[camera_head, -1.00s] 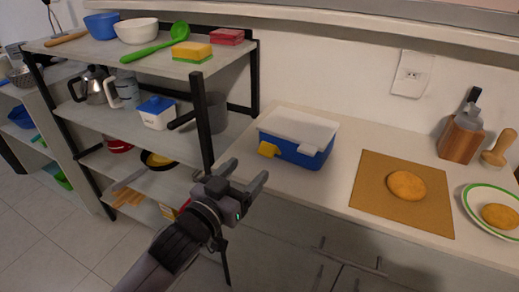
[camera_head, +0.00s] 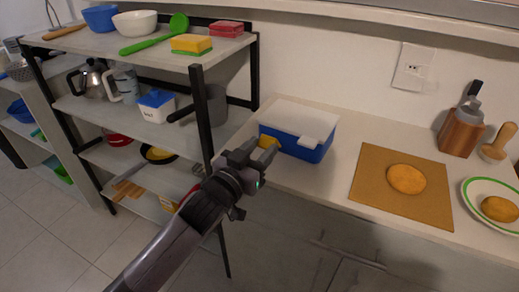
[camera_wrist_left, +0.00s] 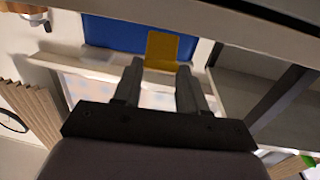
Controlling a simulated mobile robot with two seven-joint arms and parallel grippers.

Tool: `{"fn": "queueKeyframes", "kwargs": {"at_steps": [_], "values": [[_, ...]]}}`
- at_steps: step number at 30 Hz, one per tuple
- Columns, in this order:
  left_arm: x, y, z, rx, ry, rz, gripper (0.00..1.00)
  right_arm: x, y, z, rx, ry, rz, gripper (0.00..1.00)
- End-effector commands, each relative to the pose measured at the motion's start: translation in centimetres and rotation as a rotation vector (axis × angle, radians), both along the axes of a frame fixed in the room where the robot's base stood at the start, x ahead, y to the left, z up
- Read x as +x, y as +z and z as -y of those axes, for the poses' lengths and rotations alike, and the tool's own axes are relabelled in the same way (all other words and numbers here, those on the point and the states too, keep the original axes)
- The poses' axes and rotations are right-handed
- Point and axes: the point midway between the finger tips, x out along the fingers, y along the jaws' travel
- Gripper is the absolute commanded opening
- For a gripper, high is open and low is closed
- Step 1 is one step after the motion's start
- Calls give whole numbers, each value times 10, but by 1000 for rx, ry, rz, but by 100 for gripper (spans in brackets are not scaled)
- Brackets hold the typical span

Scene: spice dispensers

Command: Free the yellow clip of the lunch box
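The lunch box (camera_head: 306,150) has a blue body and a white lid and stands on the counter beside the shelf. Its yellow clip (camera_head: 268,141) is on the left side, partly hidden behind my left gripper in the head view. In the left wrist view the yellow clip (camera_wrist_left: 162,46) lies against the blue wall, just beyond my fingertips. My left gripper (camera_head: 259,150) is open in front of the clip, with a gap between its fingers (camera_wrist_left: 160,72) and nothing seen between them. A white clip (camera_head: 319,141) shows on the box's front side. My right gripper is not in view.
The shelf's black post (camera_head: 202,115) stands close to the left of my gripper. A brown board (camera_head: 390,205) with a round patty lies right of the box. A green-rimmed plate (camera_head: 478,214) is at the far right. Bare counter lies between box and board.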

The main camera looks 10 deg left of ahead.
Motion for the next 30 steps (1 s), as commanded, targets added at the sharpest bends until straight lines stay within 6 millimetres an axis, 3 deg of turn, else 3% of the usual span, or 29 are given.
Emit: {"fn": "queueKeyframes", "kwargs": {"at_steps": [1, 2, 3, 8, 30], "values": [[0, 0, 0, 0, 0, 0, 22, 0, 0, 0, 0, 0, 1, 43], [0, 0, 0, 0, 0, -1, 13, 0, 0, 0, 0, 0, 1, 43], [0, 0, 0, 0, 0, -1, 12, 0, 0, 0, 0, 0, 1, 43], [0, -3, 0, -4, -1, 7, 12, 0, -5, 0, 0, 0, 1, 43], [-5, -28, -2, -126, 0, 281, 12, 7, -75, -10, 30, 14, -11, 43]]}}
